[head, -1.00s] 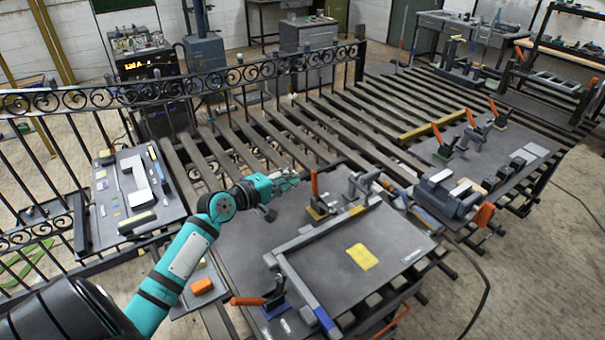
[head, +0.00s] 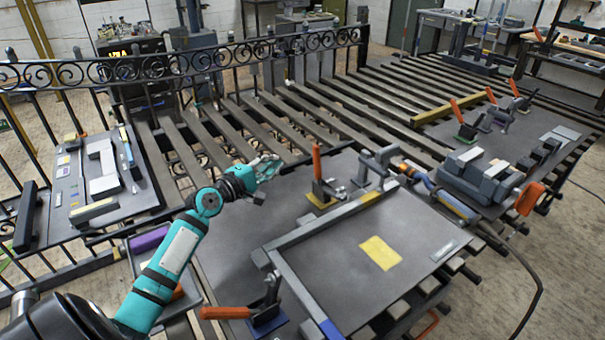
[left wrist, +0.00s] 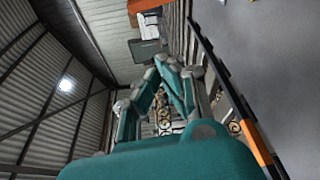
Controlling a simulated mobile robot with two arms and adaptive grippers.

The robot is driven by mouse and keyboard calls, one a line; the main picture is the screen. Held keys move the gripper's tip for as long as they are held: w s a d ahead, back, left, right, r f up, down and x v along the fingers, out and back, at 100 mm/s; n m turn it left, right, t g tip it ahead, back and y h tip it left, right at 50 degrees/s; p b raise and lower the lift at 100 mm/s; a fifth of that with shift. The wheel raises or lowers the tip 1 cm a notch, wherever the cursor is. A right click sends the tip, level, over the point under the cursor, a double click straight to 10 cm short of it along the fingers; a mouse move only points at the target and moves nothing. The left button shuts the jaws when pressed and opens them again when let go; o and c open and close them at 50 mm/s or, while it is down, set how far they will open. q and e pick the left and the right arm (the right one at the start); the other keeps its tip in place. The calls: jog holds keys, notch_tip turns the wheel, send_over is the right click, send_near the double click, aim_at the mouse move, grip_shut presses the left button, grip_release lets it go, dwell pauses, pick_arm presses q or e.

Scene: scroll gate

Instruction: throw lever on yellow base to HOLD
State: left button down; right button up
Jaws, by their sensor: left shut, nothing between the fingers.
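The lever on the yellow base has an orange handle (head: 317,162) that stands nearly upright in the head view. Its yellow base (head: 323,201) sits on the grey bench by the rear corner of the grey frame. No HOLD marking is readable. My left gripper (head: 270,163) is shut and empty, left of the orange handle and apart from it. In the left wrist view the closed fingers (left wrist: 168,85) show with nothing between them. My right gripper is not in view.
A second orange lever on a blue base (head: 266,318) lies low at the front left of the bench. A grey frame (head: 330,225) with a yellow patch (head: 380,252) fills the bench's right part. A scrolled railing (head: 190,58) stands behind.

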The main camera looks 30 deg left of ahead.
aim_at(317, 163)
pick_arm(q)
jog(key=w+f, duration=0.1)
jog(key=w, duration=0.9)
jog(key=d+p, duration=0.1)
jog(key=s+d+p, duration=0.1)
jog(key=d, duration=0.1)
jog(key=d+p, duration=0.1)
jog(key=shift+s+d+r, duration=0.2)
jog(key=shift+s, duration=0.2)
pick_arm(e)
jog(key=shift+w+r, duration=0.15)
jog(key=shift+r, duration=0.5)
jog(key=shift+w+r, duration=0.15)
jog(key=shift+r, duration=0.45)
